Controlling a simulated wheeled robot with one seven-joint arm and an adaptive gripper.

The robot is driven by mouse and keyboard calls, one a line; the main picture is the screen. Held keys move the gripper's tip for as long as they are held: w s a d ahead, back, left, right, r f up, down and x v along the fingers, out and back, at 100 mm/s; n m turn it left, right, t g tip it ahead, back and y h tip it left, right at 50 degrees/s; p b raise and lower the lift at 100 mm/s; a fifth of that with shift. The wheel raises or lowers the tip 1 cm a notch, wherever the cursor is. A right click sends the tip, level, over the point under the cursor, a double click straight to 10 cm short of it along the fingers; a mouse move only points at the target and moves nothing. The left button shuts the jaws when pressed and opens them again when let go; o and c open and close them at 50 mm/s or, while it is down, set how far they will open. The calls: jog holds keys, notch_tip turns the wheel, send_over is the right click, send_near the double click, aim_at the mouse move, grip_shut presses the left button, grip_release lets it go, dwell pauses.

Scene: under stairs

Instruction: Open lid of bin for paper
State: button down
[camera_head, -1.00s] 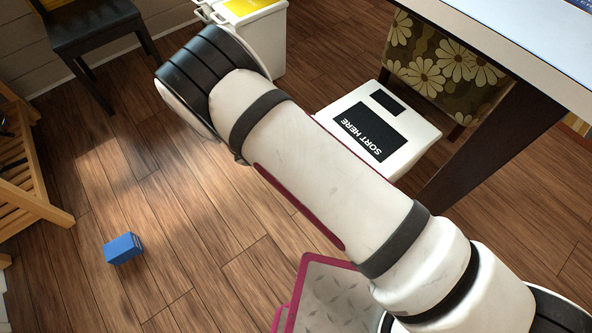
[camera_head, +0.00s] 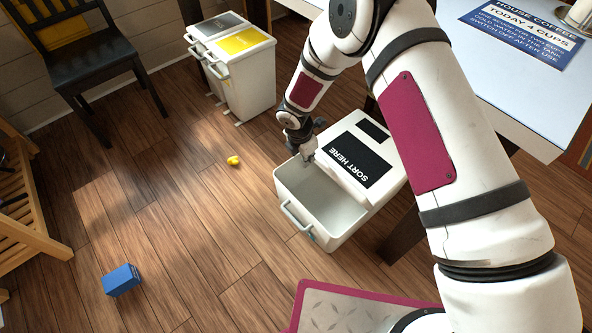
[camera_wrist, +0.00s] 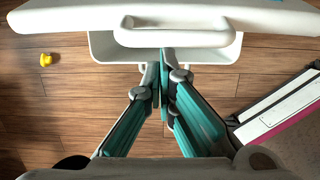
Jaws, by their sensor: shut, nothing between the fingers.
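A white sorting unit with a black "SORT HERE" panel (camera_head: 356,162) stands on the floor right of centre in the head view. Its open-topped white drawer or bin (camera_head: 318,234) sticks out at the front, empty as far as I see, with a front handle (camera_head: 298,222). My gripper (camera_head: 307,153) is beside the drawer's back edge, at the panel's left end. In the wrist view my gripper (camera_wrist: 160,68) is shut and empty, its fingertips just below a white bar handle (camera_wrist: 174,34). Contact cannot be told. No readable label marks a bin for paper.
A white two-part bin with a yellow lid (camera_head: 242,42) and a grey lid (camera_head: 217,24) stands at the back. A small yellow object (camera_head: 233,160) and a blue box (camera_head: 121,280) lie on the floor. A black chair (camera_head: 80,60) and white table (camera_head: 520,90) stand nearby.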

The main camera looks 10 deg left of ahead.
jog(key=w+d+r, duration=0.4)
jog(key=w+d, duration=0.1)
jog(key=w, duration=0.2)
jog(key=shift+d, duration=0.2)
jog(key=shift+f, duration=0.1)
dwell(0.9)
